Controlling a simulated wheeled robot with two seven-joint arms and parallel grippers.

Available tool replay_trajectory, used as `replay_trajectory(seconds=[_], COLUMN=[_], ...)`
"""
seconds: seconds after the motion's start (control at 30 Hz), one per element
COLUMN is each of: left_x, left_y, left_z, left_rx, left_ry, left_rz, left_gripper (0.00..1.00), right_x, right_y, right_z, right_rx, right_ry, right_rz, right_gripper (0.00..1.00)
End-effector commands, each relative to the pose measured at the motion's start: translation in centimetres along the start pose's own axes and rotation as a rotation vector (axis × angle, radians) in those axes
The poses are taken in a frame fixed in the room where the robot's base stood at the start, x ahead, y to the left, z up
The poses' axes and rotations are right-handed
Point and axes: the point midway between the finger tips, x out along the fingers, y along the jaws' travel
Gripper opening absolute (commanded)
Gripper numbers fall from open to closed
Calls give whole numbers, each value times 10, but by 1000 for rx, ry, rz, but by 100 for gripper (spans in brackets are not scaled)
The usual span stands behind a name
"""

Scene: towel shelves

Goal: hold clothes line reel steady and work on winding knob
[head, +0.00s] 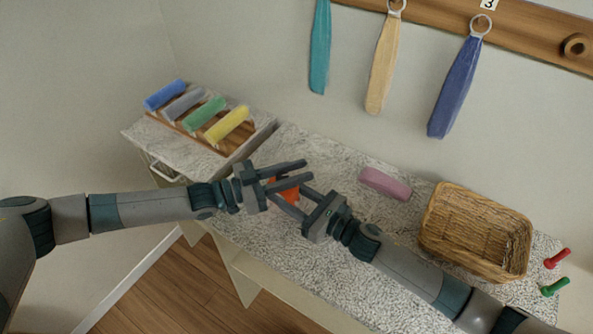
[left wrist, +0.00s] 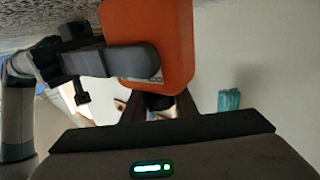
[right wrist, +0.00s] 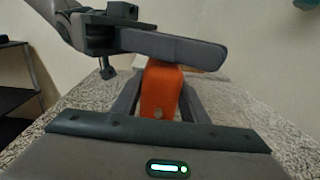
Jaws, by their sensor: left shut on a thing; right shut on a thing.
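The orange clothes line reel (head: 287,188) is above the counter, mostly hidden between my two grippers. My left gripper (head: 306,170) comes from the left, its fingers across the reel. My right gripper (head: 289,194) comes from the lower right. In the right wrist view, the orange body (right wrist: 160,88) sits between my right fingers, with a left finger crossing its top. In the left wrist view, the orange body (left wrist: 170,45) fills the top centre, and a right finger lies across it. A dark part shows between my left fingers; I cannot tell whether it is the winding knob.
A wicker basket (head: 432,247) and a pink rolled towel (head: 384,184) lie on the speckled counter to the right. Red (head: 557,258) and green (head: 554,288) handled items are at the far right. A rack of rolled towels (head: 226,146) stands at left. Towels hang on the wall.

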Motion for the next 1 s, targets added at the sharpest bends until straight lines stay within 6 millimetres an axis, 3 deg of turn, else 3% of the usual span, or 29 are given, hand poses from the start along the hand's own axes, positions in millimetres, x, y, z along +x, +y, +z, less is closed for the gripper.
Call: replay_trajectory(seconds=[1.0], left_x=[-7], left_y=[27], left_z=[-1], left_rx=[-2], left_ry=[-1], left_rz=[754], left_gripper=[3], right_x=[0], right_y=[3], right_z=[-1], right_rx=[3], right_ry=[1], right_rz=[4], right_gripper=[16])
